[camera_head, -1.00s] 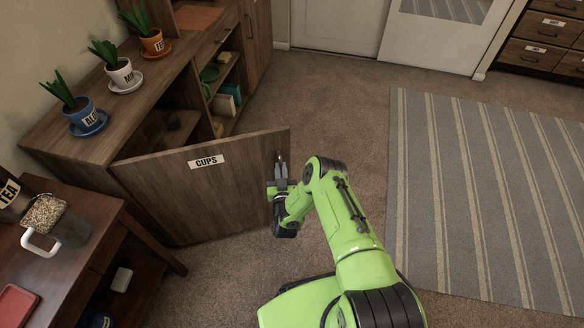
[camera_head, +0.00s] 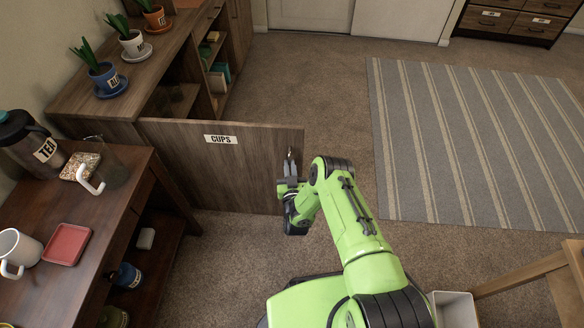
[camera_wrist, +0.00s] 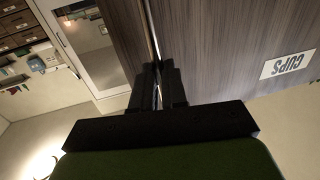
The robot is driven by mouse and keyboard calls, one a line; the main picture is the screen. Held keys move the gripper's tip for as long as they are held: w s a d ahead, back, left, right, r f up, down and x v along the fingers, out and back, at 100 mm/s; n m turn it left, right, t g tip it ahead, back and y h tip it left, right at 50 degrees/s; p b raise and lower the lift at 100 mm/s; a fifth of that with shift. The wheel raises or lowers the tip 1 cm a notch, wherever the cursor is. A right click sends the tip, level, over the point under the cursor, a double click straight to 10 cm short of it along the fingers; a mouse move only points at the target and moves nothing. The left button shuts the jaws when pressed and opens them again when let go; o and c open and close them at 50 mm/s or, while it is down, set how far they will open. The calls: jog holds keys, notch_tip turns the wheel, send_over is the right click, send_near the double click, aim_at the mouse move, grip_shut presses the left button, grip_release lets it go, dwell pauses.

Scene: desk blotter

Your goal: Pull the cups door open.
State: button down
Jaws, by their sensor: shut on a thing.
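The cups door (camera_head: 225,175) is a dark wooden panel with a white CUPS label (camera_head: 221,139). It stands swung out from the long cabinet (camera_head: 150,62), and part of the cabinet's inside shows behind it. My gripper (camera_head: 290,165) is at the door's free edge, on the right. In the wrist view my gripper (camera_wrist: 158,70) is shut on the door's slim metal handle (camera_wrist: 152,35), and the label shows upside down at the right. The fingers hide the lower part of the handle.
A dark side table (camera_head: 80,240) with a mug (camera_head: 18,250), a red tray (camera_head: 67,244) and a tea jug (camera_head: 35,140) stands close on the left. Potted plants (camera_head: 104,75) line the cabinet top. Open carpet (camera_head: 330,100) and a striped rug (camera_head: 480,150) lie to the right.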

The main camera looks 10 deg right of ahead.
jog(key=shift+s+a+r, duration=0.15)
jog(key=shift+a, duration=0.35)
jog(key=c, duration=1.2)
grip_release()
jog(key=shift+a, duration=0.2)
jog(key=shift+o, duration=0.2)
jog(key=shift+d, duration=0.1)
jog(key=shift+d, duration=0.1)
